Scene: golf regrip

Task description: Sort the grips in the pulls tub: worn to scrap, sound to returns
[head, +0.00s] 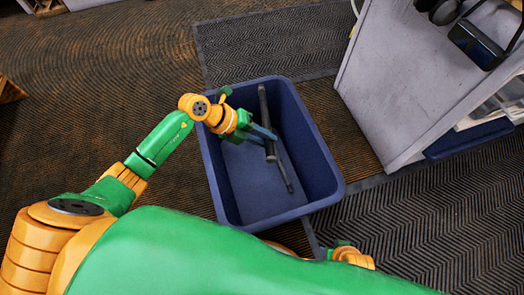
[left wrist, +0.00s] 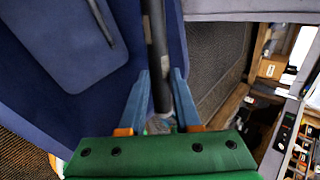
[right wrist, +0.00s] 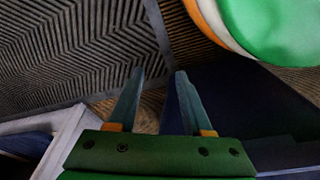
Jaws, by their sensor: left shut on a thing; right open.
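A deep blue tub (head: 215,178) stands on the floor in the middle of the head view; no label shows on it. My left gripper (head: 264,133) reaches into it and is shut on a long dark grip (head: 263,103), which runs out between the fingers in the left wrist view (left wrist: 158,55). A second dark grip (head: 286,176) lies on the tub floor, and it also shows in the left wrist view (left wrist: 102,22). Whether either is worn I cannot tell. My right gripper (right wrist: 155,100) is open and empty; the tub's dark blue side shows beside it.
A pale grey bench or cabinet (head: 385,80) stands to the right of the tub, with dark items on top and shelves at its side. Ribbed dark mats (head: 430,215) cover the floor. Open floor lies to the left of the tub. No scrap or returns label is readable.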

